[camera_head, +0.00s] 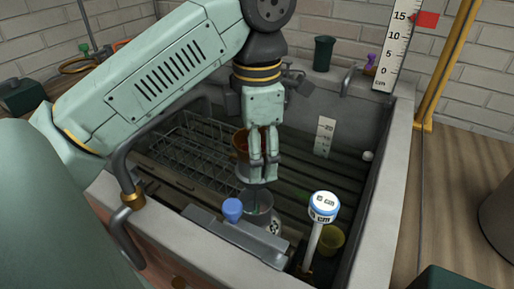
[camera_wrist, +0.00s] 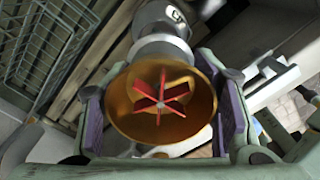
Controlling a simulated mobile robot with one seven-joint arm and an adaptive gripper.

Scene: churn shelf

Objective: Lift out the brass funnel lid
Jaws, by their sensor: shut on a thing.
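The brass funnel lid (camera_wrist: 160,105) fills the middle of the wrist view, a round golden bowl with red vanes inside. Purple finger pads flank its rim, and my gripper (camera_wrist: 165,115) is shut on it. In the head view, my gripper (camera_head: 263,180) points down inside the stone trough, and an orange-brown part of the lid (camera_head: 240,143) shows beside and behind the fingers, which hide the rest. A grey metal vessel (camera_head: 258,212) stands below the fingers in the head view. Grey metal parts (camera_wrist: 163,45) also show past the lid in the wrist view; I cannot tell whether lid and vessel touch.
The trough's thick rim (camera_head: 384,190) surrounds the work area. A wire rack (camera_head: 185,160) lies at the left inside. A white-capped post (camera_head: 322,208), a blue knob (camera_head: 232,208) and a yellowish cup (camera_head: 331,240) stand near the front. A ruler (camera_head: 400,45) rises at the back right.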

